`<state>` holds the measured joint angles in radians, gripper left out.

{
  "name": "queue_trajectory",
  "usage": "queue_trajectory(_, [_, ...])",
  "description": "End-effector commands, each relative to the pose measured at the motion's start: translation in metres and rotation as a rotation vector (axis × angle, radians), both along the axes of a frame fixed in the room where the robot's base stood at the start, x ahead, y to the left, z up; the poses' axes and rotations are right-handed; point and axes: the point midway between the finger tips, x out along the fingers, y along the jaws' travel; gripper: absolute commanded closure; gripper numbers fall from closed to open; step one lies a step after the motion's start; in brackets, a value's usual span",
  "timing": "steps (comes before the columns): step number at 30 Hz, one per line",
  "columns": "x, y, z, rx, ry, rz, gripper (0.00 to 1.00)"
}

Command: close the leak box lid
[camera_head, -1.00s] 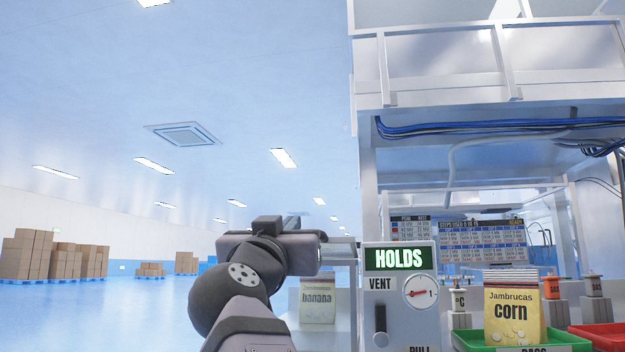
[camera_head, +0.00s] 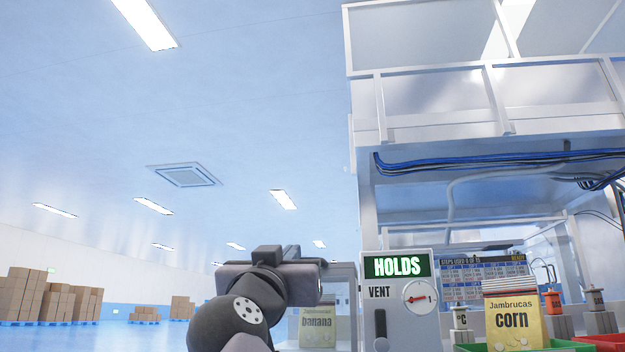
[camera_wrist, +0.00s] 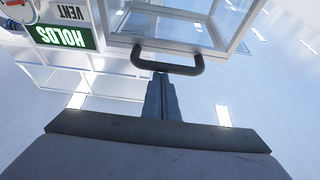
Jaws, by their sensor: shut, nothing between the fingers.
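The leak box has a grey control panel (camera_head: 410,325) with a green HOLDS display, a VENT label and a dial. In the wrist view, upside down, a clear box part with a white frame (camera_wrist: 205,47) and a black bar handle (camera_wrist: 168,68) shows beside the display. I cannot tell how far the lid stands open. My gripper (camera_wrist: 162,78) is shut and empty, its fingertips at the handle; I cannot tell whether they touch it. In the head view my gripper (camera_head: 322,278) is left of the panel, its fingertips unclear. A banana pouch (camera_head: 317,328) shows just below it.
A corn pouch (camera_head: 513,320) stands at a green tray (camera_head: 555,346) right of the panel, with a red tray (camera_head: 608,340) farther right. A white frame structure (camera_head: 480,100) rises above. Cartons (camera_head: 40,295) are far left.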

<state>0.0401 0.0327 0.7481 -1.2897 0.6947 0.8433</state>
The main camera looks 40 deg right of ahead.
Motion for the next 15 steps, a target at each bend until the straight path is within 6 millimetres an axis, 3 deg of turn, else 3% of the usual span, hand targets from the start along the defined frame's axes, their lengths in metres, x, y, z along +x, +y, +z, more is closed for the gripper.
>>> queue_trajectory(1, [0.006, -0.002, -0.008, 0.013, 0.017, -0.003, 1.00])
queue_trajectory(8, [0.008, -0.002, -0.009, 0.014, 0.019, -0.002, 1.00])
queue_trajectory(15, [0.005, 0.000, 0.007, 0.011, 0.016, 0.000, 1.00])
